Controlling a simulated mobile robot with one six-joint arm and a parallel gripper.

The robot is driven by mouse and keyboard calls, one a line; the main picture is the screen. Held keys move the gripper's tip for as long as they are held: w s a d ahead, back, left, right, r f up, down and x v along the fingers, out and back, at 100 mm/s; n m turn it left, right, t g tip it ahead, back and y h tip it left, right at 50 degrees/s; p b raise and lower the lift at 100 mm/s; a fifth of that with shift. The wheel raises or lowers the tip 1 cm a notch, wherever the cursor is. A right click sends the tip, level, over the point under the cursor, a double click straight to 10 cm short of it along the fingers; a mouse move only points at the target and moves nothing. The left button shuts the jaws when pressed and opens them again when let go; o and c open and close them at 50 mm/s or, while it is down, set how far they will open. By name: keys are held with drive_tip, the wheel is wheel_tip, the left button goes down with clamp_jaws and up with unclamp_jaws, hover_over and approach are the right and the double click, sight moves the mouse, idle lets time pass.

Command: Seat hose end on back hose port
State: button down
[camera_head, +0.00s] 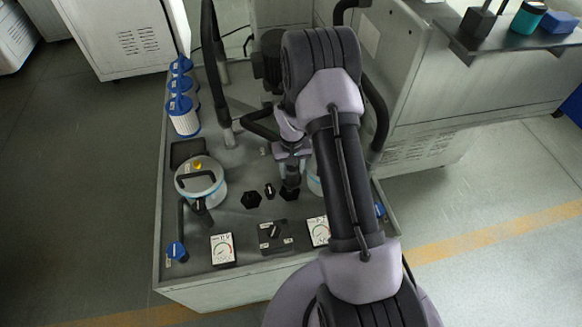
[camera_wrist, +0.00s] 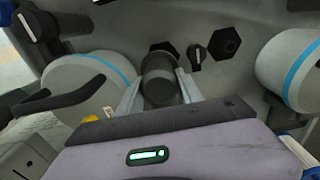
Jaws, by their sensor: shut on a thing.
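My gripper (camera_head: 291,172) points down over the top of the grey unit, between two white canisters. In the wrist view its fingers (camera_wrist: 160,88) are shut on a dark, round hose end (camera_wrist: 158,75). A black hexagonal port (camera_wrist: 163,46) shows just behind the hose end, partly hidden by it. A second hexagonal port (camera_wrist: 225,41) is bare, to the right of it. In the head view the bare port (camera_head: 250,200) is left of my gripper and the other port (camera_head: 288,194) is directly below it. I cannot tell whether the hose end touches the port.
A black knob (camera_wrist: 195,55) sits between the ports. A white canister (camera_head: 201,183) with a black handle stands left; another (camera_wrist: 85,85) is close beside the fingers. Gauges (camera_head: 222,248) and a switch box (camera_head: 276,236) line the front edge. Blue-capped filters (camera_head: 183,112) stand back left.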

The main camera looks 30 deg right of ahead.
sight(289, 182)
drive_tip(key=shift+a+f, duration=0.2)
drive_tip(key=shift+f, duration=0.15)
drive_tip(key=f+b, duration=0.2)
drive_tip(key=f, duration=0.1)
drive_tip(key=f+b, duration=0.1)
drive_tip(key=shift+w+a+f, duration=0.1)
drive_tip(key=shift+a+f, duration=0.15)
drive_tip(key=shift+f, duration=0.15)
drive_tip(key=shift+f+b, duration=0.1)
drive_tip(key=shift+b, duration=0.2)
drive_tip(key=shift+f+b, duration=0.55)
drive_tip(key=shift+b, duration=0.1)
idle(0.6)
drive_tip(key=c, duration=1.1)
unclamp_jaws()
drive_tip(key=shift+o, duration=0.2)
drive_tip(key=shift+r+p, duration=3.55)
drive_tip(key=shift+r, duration=1.95)
